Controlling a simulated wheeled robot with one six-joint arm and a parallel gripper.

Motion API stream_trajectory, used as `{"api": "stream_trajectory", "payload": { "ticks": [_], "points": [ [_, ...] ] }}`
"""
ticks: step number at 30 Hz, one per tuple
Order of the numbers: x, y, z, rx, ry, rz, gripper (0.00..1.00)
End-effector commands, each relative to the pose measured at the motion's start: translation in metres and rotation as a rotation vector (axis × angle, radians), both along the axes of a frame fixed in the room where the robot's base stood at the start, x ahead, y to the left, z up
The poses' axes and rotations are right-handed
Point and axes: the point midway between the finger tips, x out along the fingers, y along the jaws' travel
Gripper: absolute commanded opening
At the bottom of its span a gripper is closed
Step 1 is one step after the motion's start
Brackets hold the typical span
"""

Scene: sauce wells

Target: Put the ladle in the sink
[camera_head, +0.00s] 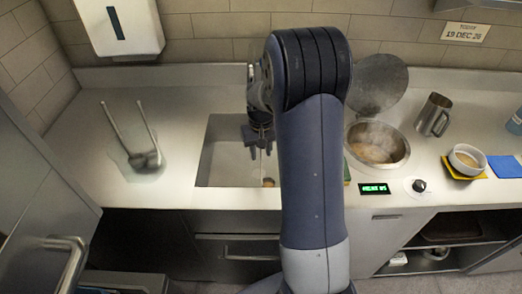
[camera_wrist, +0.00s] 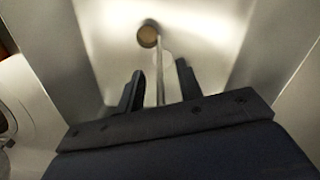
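The sink (camera_head: 218,168) is a rectangular steel basin left of the middle of the counter in the head view. My gripper (camera_head: 258,145) points down over it, partly hidden by my arm. In the wrist view, my gripper (camera_wrist: 160,85) has its two dark fingers apart. The ladle's round brownish bowl (camera_wrist: 148,36) shows beyond the fingertips against the steel basin. Its thin handle runs back between the fingers, with a gap visible on both sides. In the head view the ladle bowl (camera_head: 268,182) is a small brown spot inside the sink near its front edge.
A steaming sauce well (camera_head: 377,145) with its round lid (camera_head: 378,84) raised stands right of my arm. Further right are a steel jug (camera_head: 434,115) and a white bowl (camera_head: 466,159). Two long-handled utensils (camera_head: 145,158) sit left of the sink.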

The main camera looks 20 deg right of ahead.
Motion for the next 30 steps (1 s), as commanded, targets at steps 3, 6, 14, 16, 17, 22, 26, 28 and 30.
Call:
{"api": "stream_trajectory", "payload": {
  "ticks": [3, 6, 14, 16, 17, 22, 26, 28, 30],
  "points": [
    [0.001, 0.000, 0.013, -0.001, -0.005, 0.000, 0.34],
    [0.001, 0.000, 0.033, -0.002, -0.007, 0.000, 0.34],
    [0.000, 0.000, 0.089, -0.001, -0.006, 0.000, 0.34],
    [0.000, 0.000, 0.100, -0.001, -0.005, 0.000, 0.34],
    [0.000, 0.000, 0.105, 0.000, -0.005, 0.000, 0.34],
    [0.000, 0.000, 0.119, 0.000, -0.002, 0.000, 0.34],
    [-0.001, 0.000, 0.122, 0.000, 0.000, 0.000, 0.34],
    [-0.001, 0.000, 0.122, 0.000, 0.000, 0.000, 0.34],
    [-0.001, 0.000, 0.122, 0.000, 0.000, 0.000, 0.34]
  ]
}}
